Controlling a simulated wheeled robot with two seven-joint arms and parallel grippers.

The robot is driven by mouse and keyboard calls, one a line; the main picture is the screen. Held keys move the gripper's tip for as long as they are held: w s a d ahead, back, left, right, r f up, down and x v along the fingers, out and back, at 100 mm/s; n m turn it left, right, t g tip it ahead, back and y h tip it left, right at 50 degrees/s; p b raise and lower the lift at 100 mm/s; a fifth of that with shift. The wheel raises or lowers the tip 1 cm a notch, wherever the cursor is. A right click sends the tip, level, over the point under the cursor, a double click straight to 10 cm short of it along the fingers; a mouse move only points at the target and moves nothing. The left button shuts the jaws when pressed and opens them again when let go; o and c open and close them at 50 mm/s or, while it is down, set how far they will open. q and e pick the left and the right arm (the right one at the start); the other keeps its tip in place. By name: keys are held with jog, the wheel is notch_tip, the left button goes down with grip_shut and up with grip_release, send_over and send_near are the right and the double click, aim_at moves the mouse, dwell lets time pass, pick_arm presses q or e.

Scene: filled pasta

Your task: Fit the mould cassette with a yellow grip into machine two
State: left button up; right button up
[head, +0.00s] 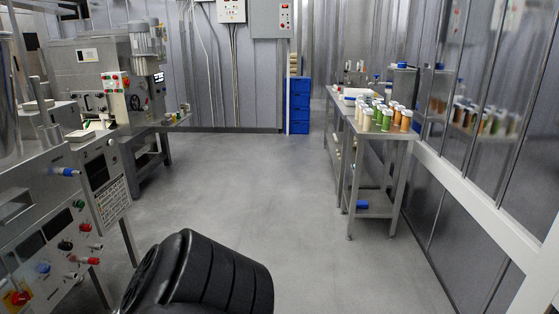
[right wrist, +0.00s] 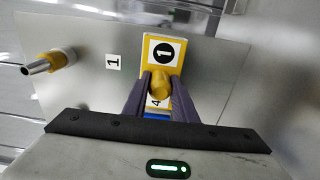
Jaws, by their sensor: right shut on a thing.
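My right gripper (right wrist: 161,76) is in the right wrist view, with its two dark purple fingers closed from both sides on a yellow grip (right wrist: 160,88). Behind the grip is a white plate with a yellow border (right wrist: 163,38) and a black disc bearing a 1. A partly hidden label that looks like a 4 and a blue patch show between the fingers. The rest of the held cassette is hidden. My left gripper is in neither view. In the head view, machines stand at the left (head: 60,215) and far left (head: 100,75); I cannot read which is machine two.
A grey metal panel (right wrist: 95,90) with a small 1 label lies behind the grip, and a metal nozzle with a yellow collar (right wrist: 62,60) is at its left. A steel table (head: 385,148) with several jars stands at the right. Blue crates (head: 299,105) stand at the back. The middle floor is clear.

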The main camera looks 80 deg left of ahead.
jog(key=shift+s+a+r, duration=0.1)
jog(key=shift+s+a, duration=0.1)
jog(key=shift+s, duration=0.5)
dwell(0.6)
jog(key=p+v, duration=0.1)
jog(key=v, duration=0.5)
jog(key=shift+s, duration=0.15)
dwell(1.0)
jog(key=shift+a, duration=0.15)
